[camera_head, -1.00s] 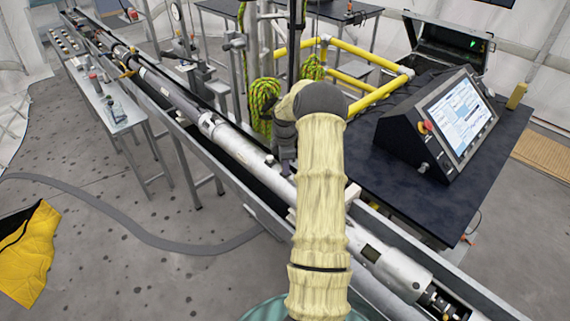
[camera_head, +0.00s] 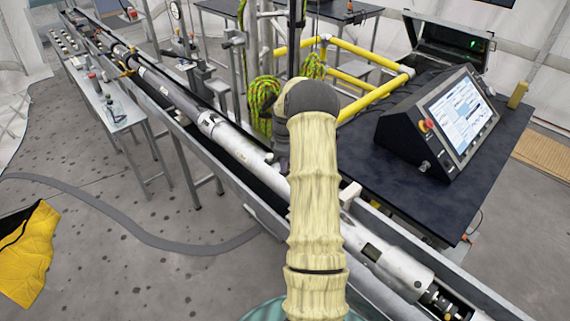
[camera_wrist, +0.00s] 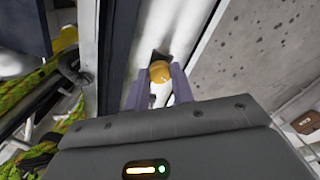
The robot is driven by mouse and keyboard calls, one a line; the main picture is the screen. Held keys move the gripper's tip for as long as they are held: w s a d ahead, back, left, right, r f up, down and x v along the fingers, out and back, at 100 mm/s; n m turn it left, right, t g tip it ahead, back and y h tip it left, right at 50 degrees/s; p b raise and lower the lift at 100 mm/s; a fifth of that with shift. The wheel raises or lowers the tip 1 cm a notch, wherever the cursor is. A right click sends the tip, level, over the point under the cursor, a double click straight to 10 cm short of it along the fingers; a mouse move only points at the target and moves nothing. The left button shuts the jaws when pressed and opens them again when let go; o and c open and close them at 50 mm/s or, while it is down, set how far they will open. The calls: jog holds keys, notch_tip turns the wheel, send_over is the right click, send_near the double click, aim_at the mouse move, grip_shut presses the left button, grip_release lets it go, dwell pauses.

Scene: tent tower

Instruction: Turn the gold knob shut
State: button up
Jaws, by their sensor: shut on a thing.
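The gold knob (camera_wrist: 160,71) shows in the wrist view, small and rounded, in front of a dark opening in the pale tube. My gripper (camera_wrist: 159,76) is shut on the knob, with one purple-grey finger on each side of it. The tube (camera_head: 232,143) runs diagonally along the trough in the head view. There my cream-sleeved arm reaches over the tube and hides the knob and my fingertips. The knob's turned angle cannot be told.
A dark table with a control console (camera_head: 440,125) stands right of the trough. Yellow rails (camera_head: 375,97) and a green rope coil (camera_head: 263,98) are close behind my arm. A narrow bench (camera_head: 112,107) stands left. A hose crosses the open floor.

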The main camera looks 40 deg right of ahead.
jog(key=m+b, duration=0.1)
jog(key=m, duration=0.5)
jog(key=shift+w, duration=0.1)
jog(key=m+b, duration=0.1)
jog(key=m, duration=0.6)
jog(key=shift+r, duration=0.15)
jog(key=o, duration=1)
notch_tip(320, 180, up, 17)
jog(key=b, duration=0.2)
jog(key=shift+r+b, duration=0.15)
jog(key=shift+b, duration=0.2)
